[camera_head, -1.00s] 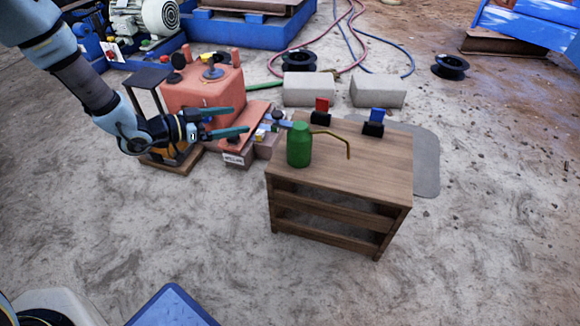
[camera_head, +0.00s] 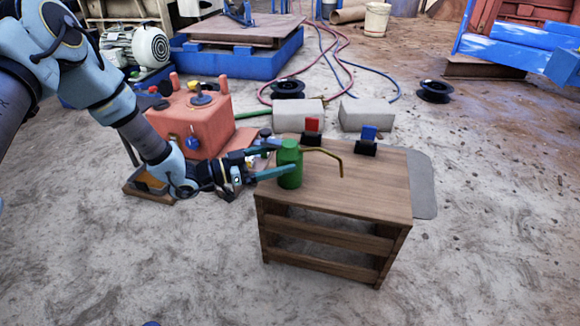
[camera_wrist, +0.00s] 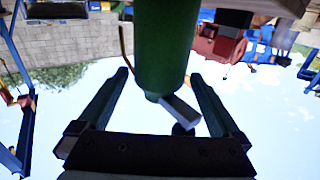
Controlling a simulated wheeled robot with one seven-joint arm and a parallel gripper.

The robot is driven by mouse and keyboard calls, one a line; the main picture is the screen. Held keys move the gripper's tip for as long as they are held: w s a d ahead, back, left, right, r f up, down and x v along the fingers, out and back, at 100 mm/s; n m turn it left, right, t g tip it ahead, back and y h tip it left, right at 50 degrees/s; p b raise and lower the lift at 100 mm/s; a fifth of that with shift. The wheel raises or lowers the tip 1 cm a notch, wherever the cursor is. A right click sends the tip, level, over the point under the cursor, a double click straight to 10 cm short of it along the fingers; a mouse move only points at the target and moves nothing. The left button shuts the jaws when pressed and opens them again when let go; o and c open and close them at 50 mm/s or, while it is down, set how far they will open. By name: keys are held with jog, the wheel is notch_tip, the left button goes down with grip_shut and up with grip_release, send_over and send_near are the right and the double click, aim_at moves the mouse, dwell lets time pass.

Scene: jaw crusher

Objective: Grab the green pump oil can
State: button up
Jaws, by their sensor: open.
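The green pump oil can (camera_head: 290,168) stands upright at the left end of the wooden table top (camera_head: 345,195). Its thin brass spout reaches out to the right. My gripper (camera_head: 275,172) comes in from the left, level with the can's body, with its fingers at the can. In the wrist view the can (camera_wrist: 165,45) appears upside down between the two open fingers of my gripper (camera_wrist: 160,88). A gap shows on both sides, so the fingers do not appear closed on it.
A black block with a red top (camera_head: 312,132) and one with a blue top (camera_head: 367,141) stand at the table's back. An orange-red machine (camera_head: 190,122) is behind my arm. Two grey blocks (camera_head: 298,115) lie beyond the table.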

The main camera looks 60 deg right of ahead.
aim_at(290, 155)
jog(key=x, duration=0.3)
jog(key=shift+d+b, duration=0.15)
jog(key=shift+b, duration=0.15)
grip_shut()
dwell(0.5)
